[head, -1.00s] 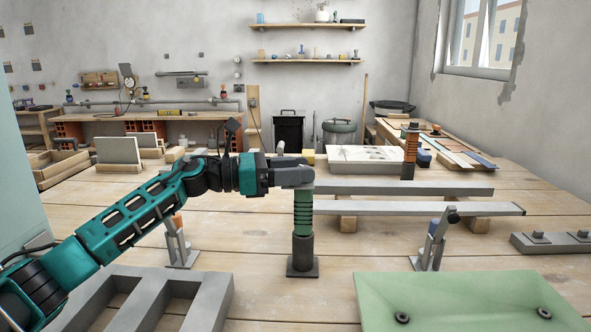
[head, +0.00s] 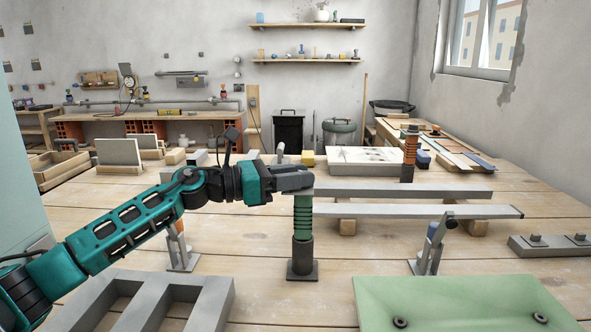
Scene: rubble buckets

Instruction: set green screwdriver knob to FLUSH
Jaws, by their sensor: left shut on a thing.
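The green screwdriver (head: 303,220) stands upright in a dark holder with a square foot (head: 302,268) on the table, near the middle of the head view. Its green ribbed handle shows below my left gripper (head: 306,185). The gripper comes in level from the left and is shut on the top of the screwdriver. The knob at the top is hidden by the fingers, and no setting mark can be read. My right gripper does not show.
Grey bars (head: 420,211) lie on wooden blocks behind and right of the screwdriver. Metal clamp stands (head: 181,250) flank it. A grey frame (head: 215,300) and a green tray (head: 455,290) lie in front. An orange-handled tool (head: 409,155) stands farther back.

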